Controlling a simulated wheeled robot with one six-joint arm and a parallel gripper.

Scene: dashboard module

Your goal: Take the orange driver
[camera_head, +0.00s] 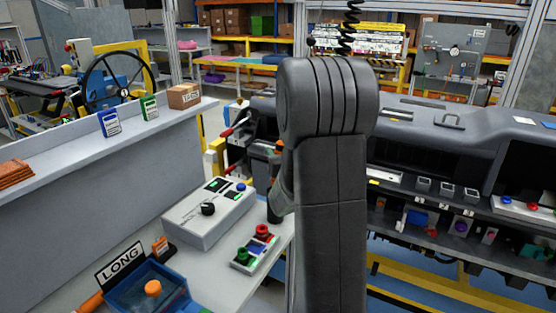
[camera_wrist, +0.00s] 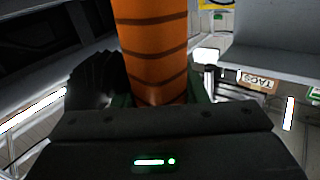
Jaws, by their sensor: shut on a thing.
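The orange driver (camera_wrist: 152,45) fills the top middle of the wrist view as a thick orange handle with dark bands. My gripper (camera_wrist: 150,98) is shut on it, with dark and green finger parts on both sides of the handle. The driver's far end runs out of the wrist view. In the head view my dark arm hides most of the gripper. A small orange patch shows at the arm's left edge, but I cannot tell whether it is the driver.
A grey switch box (camera_head: 208,213) and a small button box (camera_head: 254,248) stand on the bench left of my arm. A blue bin (camera_head: 150,296) and a LONG sign (camera_head: 121,264) are at the front. A dashboard module (camera_head: 450,125) stretches out to the right.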

